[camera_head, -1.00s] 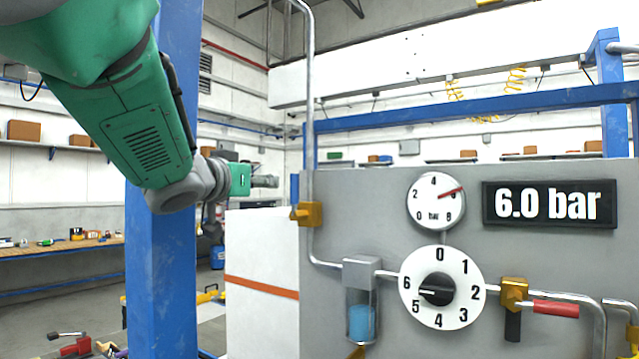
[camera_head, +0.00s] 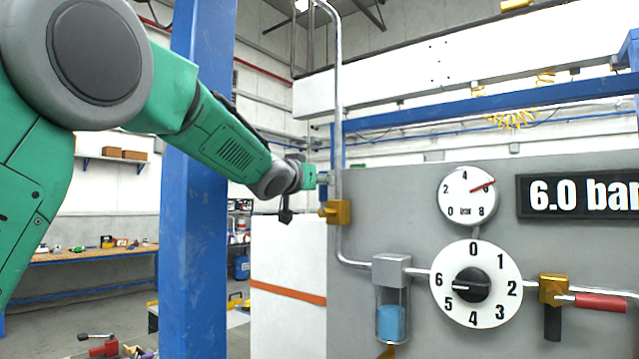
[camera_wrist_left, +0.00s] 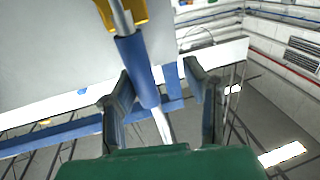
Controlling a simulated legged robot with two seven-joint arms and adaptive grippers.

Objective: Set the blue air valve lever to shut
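The blue air valve lever (camera_wrist_left: 137,70) shows in the left wrist view, running down from a brass valve body (camera_wrist_left: 122,12). My left gripper (camera_wrist_left: 158,76) is open, with its two fingers apart on either side of the lever's blue sleeve. The sleeve lies nearer the left finger; I cannot tell whether they touch. In the head view the brass valve (camera_head: 337,212) sits on the vertical pipe at the panel's left edge. My left gripper (camera_head: 323,180) is just above and left of it, small and partly merged with the background. The lever is not clear there. My right gripper is not in view.
The grey panel (camera_head: 420,185) carries a gauge (camera_head: 467,196), a 6.0 bar display (camera_head: 580,195), a dial (camera_head: 473,325) with its pointer near 6, and a second brass valve (camera_head: 553,290) with a red lever (camera_head: 600,302). A blue post (camera_head: 195,240) stands behind my left arm.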

